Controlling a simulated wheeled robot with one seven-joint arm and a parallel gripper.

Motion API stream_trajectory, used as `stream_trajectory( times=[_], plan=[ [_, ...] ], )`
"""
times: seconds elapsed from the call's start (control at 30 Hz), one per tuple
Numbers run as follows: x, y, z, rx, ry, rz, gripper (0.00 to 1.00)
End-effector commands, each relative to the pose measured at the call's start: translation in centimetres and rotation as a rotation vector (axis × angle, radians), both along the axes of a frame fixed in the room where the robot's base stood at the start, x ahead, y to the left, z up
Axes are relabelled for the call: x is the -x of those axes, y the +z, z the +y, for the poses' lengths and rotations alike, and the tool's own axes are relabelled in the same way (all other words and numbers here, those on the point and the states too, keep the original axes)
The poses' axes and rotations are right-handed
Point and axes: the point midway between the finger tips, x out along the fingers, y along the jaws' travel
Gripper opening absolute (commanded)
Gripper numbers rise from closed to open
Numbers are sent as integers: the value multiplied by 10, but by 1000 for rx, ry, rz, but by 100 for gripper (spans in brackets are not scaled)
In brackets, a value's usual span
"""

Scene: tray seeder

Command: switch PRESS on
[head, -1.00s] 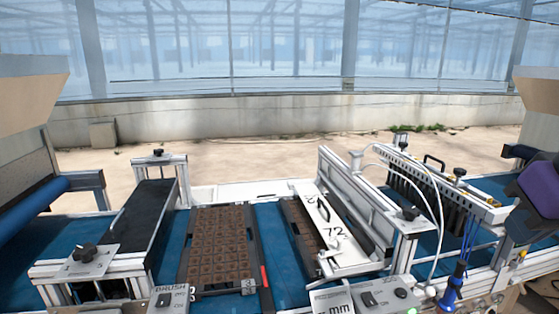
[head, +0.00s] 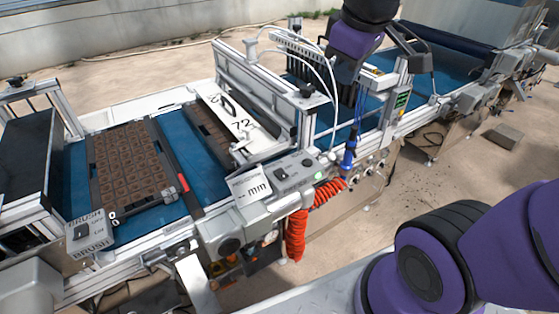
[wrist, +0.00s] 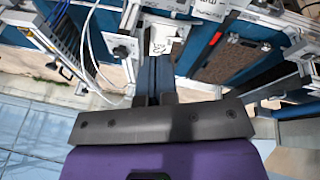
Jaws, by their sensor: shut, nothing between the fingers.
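A pale control box (head: 292,176) with small dark switches stands on the front rail of the line, right of the white press plate (head: 236,122). Its lettering is too small to read, so I cannot confirm which switch is PRESS or its position. A green light (head: 318,177) glows at its right end. In the wrist view my gripper (wrist: 156,64) points up the picture, its dark fingers close together and empty. It is above the line and touches no switch that I can see. In the head view my purple wrist is at the top; the fingertips are not clear.
A BRUSH switch box (head: 84,232) sits at the front left. A tray (head: 90,180) of brown cells lies on the blue belt.

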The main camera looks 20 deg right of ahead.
Motion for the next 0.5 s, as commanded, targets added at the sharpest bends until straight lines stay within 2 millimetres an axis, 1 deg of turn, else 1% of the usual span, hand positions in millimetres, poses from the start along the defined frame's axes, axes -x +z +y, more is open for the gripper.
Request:
stream_trajectory(
  times=[0.03, 0.1, 0.27, 0.5],
  plan=[
    [-10, -6, 1, 18, 45, 22, 0],
    [-22, -13, 3, 44, 116, 46, 0],
    [-48, -32, 8, 91, 276, 100, 0],
    [-85, -65, 15, 140, 517, 177, 0]
  ],
)
